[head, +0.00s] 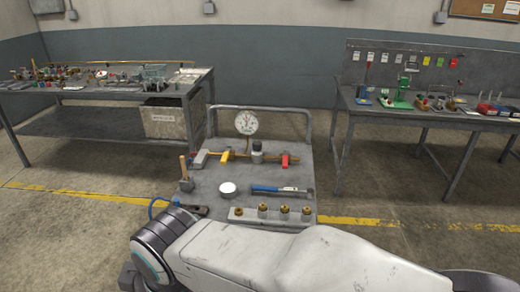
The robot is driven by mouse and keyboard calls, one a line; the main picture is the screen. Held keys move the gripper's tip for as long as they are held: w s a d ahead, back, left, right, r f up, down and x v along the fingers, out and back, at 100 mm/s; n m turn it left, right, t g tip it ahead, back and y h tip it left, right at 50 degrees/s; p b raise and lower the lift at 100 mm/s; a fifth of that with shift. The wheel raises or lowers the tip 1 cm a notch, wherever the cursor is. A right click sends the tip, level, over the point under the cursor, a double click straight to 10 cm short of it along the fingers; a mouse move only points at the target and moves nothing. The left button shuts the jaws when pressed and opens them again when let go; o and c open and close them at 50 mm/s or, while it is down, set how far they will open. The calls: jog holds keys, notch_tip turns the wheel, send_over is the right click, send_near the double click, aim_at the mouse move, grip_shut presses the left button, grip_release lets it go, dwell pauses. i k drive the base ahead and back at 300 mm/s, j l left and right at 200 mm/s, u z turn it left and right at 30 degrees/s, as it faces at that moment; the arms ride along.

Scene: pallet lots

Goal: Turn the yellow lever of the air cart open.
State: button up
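The air cart (207,205) stands straight ahead in the head view, a grey flat top with a raised rail at its back. A brass pipe line runs across the cart near the back. The yellow lever (227,156) sits on this line, left of a small grey-and-dark fitting (257,152). A red lever (286,159) sits at the line's right end. A round white gauge (246,122) stands upright behind the line. My white arm crosses the bottom of the view in front of the cart. My gripper cannot be made out.
On the cart lie a blue-handled tool (281,190), a white round item (228,188), a wooden-handled brush (185,176) and a block with several brass fittings (272,214). Cluttered workbenches stand at left (130,95) and right (440,118). Floor shows between them and the cart.

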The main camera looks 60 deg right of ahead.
aim_at(225, 157)
jog(key=i+l+z, duration=0.1)
jog(key=i+z, duration=0.15)
jog(key=z, duration=0.15)
jog(key=i+z, duration=0.25)
jog(key=z, duration=0.15)
jog(key=i+z, duration=0.25)
jog(key=z, duration=0.15)
jog(key=i+z, duration=0.2)
jog(key=i+l, duration=0.05)
